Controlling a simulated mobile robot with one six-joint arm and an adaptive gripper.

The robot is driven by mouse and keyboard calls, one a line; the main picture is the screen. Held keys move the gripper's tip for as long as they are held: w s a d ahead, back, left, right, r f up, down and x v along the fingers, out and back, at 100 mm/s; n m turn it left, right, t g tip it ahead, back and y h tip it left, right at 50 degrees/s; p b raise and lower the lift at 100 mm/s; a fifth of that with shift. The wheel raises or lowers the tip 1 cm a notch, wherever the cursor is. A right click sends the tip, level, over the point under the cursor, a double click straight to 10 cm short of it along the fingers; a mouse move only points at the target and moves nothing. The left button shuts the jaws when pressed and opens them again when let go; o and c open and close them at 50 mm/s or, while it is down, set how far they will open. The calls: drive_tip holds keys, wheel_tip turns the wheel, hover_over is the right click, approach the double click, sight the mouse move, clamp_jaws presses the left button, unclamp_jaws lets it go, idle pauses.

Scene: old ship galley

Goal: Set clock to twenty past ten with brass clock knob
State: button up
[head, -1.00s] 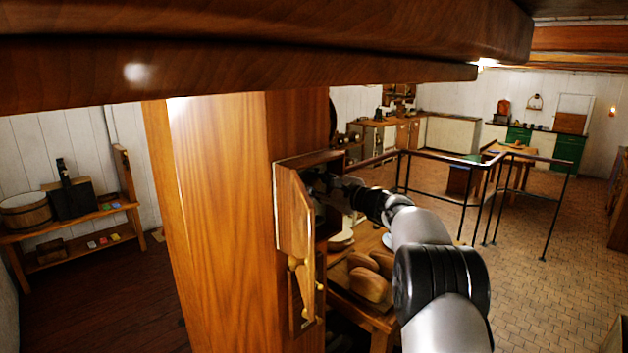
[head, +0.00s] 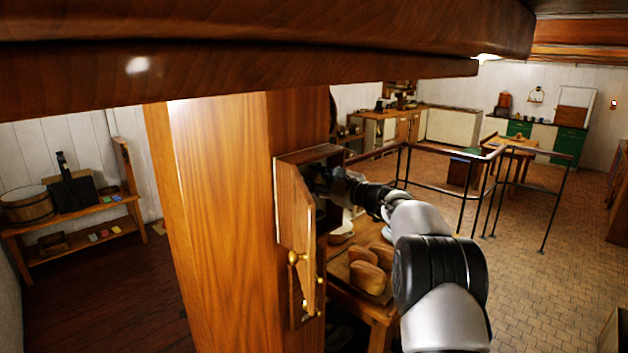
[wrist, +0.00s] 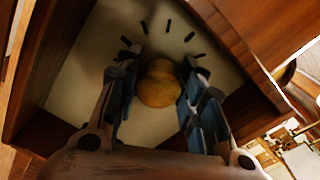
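The clock face (wrist: 95,65) is pale with dark hour marks and sits inside a wooden case. The case (head: 308,155) shows in the head view on the side of a tall wooden post, with its door open. The brass clock knob (wrist: 158,88) is round and yellowish, in front of the face. My gripper (wrist: 161,62) has its fingers around the knob, one on each side. Whether both pads press on it is unclear. No clock hands can be made out. In the head view my gripper is mostly hidden inside the case.
The case door (head: 295,225) hangs open at the left of my arm. Below are bread loaves (head: 368,272) on a wooden table (head: 352,300). A thick wooden beam (head: 240,60) crosses above. A railing (head: 460,185) and open tiled floor lie to the right.

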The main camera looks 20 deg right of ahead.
drive_tip(key=o, duration=0.4)
drive_tip(key=shift+f, duration=0.1)
drive_tip(key=shift+s, duration=0.1)
drive_tip(key=v, duration=1.2)
